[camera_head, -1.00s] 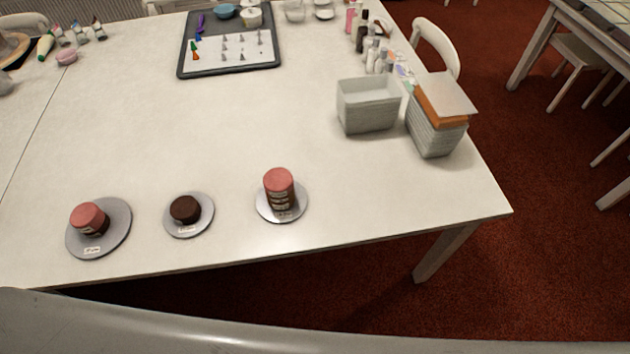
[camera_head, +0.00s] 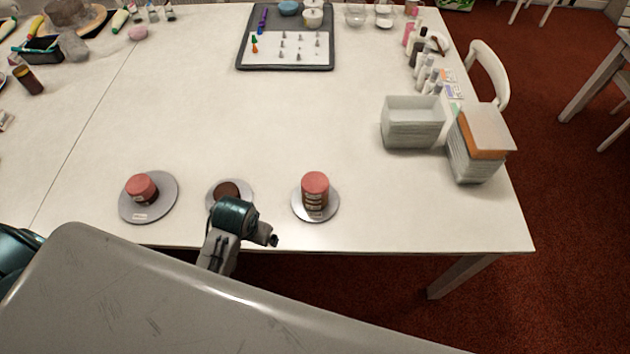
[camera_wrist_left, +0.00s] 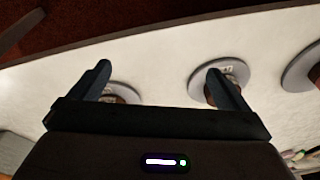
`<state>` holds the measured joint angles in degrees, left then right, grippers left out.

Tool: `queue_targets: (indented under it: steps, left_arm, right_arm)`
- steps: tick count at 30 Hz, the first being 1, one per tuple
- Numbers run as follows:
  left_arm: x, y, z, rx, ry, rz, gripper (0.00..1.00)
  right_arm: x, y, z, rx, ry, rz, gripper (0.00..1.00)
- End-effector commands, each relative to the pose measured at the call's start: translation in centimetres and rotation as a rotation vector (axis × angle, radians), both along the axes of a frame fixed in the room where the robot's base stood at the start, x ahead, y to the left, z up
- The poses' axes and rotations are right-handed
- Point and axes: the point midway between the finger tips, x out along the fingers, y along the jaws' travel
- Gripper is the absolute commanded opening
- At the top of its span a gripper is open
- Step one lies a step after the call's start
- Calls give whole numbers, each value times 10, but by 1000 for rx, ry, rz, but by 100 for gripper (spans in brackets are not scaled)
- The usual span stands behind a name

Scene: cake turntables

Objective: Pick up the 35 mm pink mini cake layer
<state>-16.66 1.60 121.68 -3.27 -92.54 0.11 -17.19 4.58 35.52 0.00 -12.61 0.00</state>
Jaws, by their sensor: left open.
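A pink-topped cake piece (camera_head: 141,185) sits on the left grey round plate (camera_head: 165,205). A taller stack with a pink top (camera_head: 315,182) stands on the right plate (camera_head: 332,207). Their labels are too small to read, so I cannot tell which is 35 mm. My left gripper (camera_wrist_left: 158,70) is open and empty in the left wrist view, its fingers spread above the table's front part. Two plates there are partly behind the fingers, and their cakes are mostly hidden. In the head view the arm reaches up in front of the middle plate; its fingertips are not clear.
A dark brown cake (camera_head: 227,189) sits on the middle plate (camera_head: 246,190), partly covered by my arm. A pale bin (camera_head: 414,135) and a stack of boxes (camera_head: 478,160) stand at right. A dark tray (camera_head: 285,66) lies at the back. The table centre is clear.

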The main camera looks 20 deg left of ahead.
Motion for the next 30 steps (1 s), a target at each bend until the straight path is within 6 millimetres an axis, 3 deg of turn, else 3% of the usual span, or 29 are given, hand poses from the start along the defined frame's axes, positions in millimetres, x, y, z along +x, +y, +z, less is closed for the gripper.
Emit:
queue_targets:
  steps: [8,12,18,24,30]
  left_arm:
    - [78,-29,28,-39,65,41,97]
    - [132,-55,45,-64,121,44,97]
    - [190,-89,75,-82,188,27,97]
    - [210,-104,89,-84,218,15,97]
    - [210,-104,63,-82,225,14,97]
  right_arm:
    - [0,0,5,0,0,0,93]
    - [0,0,6,0,0,0,93]
    - [0,0,6,0,0,0,93]
    - [0,0,7,0,0,0,93]
    - [0,0,17,0,0,0,93]
